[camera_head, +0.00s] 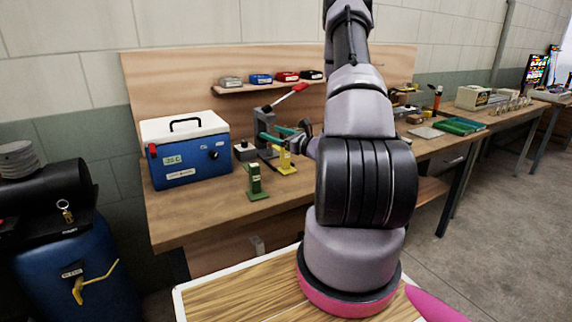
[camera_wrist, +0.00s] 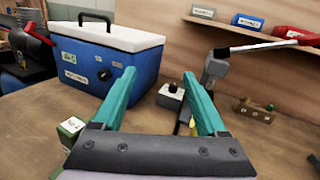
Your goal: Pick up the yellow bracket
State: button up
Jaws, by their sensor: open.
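The yellow bracket (camera_head: 286,163) stands on the wooden workbench, right of a green bracket (camera_head: 255,184) in the head view. My gripper (camera_head: 272,134) has teal fingers, open and empty, above and beside the yellow bracket. In the wrist view the gripper (camera_wrist: 158,76) spreads its fingers wide with nothing between them. Only a yellow sliver (camera_wrist: 193,126) shows there, beside the right finger; the finger and gripper body hide the rest. The top of the green bracket (camera_wrist: 70,127) shows at lower left of that view.
A grey press (camera_head: 262,125) with a red-tipped lever stands behind the brackets. A blue cooler (camera_head: 188,167) with a white lid is at left. A shelf (camera_head: 240,89) holds small coloured bins. A small grey box with a dark knob (camera_wrist: 171,95) stands near the press.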

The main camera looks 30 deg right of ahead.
aim_at(283, 156)
jog(key=s+d+f+m+h, duration=0.1)
jog(key=d+f+m+h, duration=0.45)
jog(key=d+f, duration=0.3)
jog(key=shift+n+t+h, duration=0.25)
jog(key=shift+t+h, duration=0.1)
jog(key=shift+t, duration=0.05)
jog(key=w, duration=0.4)
jog(key=shift+w+a+f, duration=0.15)
jog(key=shift+a+f, duration=0.05)
jog(key=shift+w+a+f, duration=0.1)
jog(key=shift+w+a, duration=0.1)
jog(key=shift+w, duration=1.25)
jog(key=shift+w+a+f, duration=0.1)
jog(key=shift+w+a, duration=0.05)
jog(key=shift+w, duration=1.3)
grip_shut()
